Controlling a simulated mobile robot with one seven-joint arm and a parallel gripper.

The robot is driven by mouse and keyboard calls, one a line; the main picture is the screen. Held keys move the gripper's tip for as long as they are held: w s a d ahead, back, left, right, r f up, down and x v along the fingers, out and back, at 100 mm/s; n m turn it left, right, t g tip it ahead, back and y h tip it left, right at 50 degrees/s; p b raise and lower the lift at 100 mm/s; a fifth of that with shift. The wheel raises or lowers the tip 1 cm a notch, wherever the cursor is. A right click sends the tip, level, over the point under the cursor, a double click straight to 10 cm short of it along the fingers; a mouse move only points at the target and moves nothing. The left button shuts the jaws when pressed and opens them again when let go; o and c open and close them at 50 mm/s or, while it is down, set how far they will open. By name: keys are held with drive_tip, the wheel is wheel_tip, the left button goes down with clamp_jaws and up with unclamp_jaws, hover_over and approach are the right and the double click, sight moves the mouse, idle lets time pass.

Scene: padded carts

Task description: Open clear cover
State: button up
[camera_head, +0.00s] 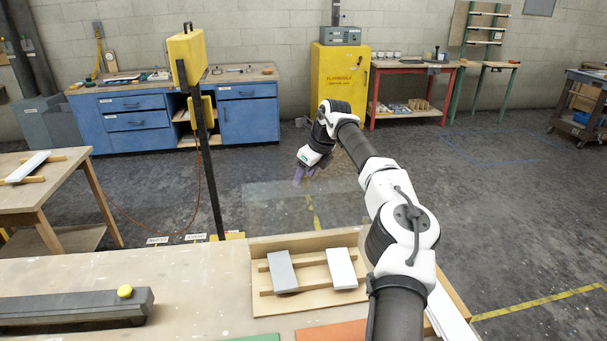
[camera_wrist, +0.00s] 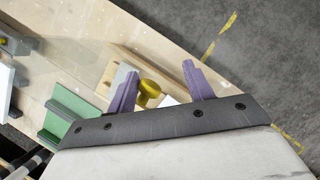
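The clear cover (camera_head: 275,208) shows in the head view as a faint see-through pane above the back edge of the wooden tray (camera_head: 262,304). It looks raised off the tray, but its exact tilt is hard to tell. My gripper (camera_head: 305,174) is at the pane's upper part, its purple fingers pointing down. In the wrist view my gripper (camera_wrist: 159,70) has its fingers apart. A yellow knob (camera_wrist: 150,89) shows between them, nearer the left finger, with a gap on the right. Whether it touches the left finger is unclear. The knob is not visible in the head view.
A grey block (camera_head: 282,272) and a white block (camera_head: 342,268) lie on rails in the tray. A dark case (camera_head: 75,307) with a yellow button is at left. A black post (camera_head: 207,160) with yellow boxes stands left of the pane.

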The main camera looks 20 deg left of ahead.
drive_tip(key=shift+d+f, duration=0.2)
drive_tip(key=shift+f, duration=0.3)
drive_tip(key=b+v, duration=0.2)
drive_tip(key=v, duration=1.2)
drive_tip(key=shift+a+r, duration=0.3)
drive_tip(key=shift+r, duration=0.1)
drive_tip(key=shift+s+f, duration=0.1)
drive_tip(key=shift+s, duration=0.05)
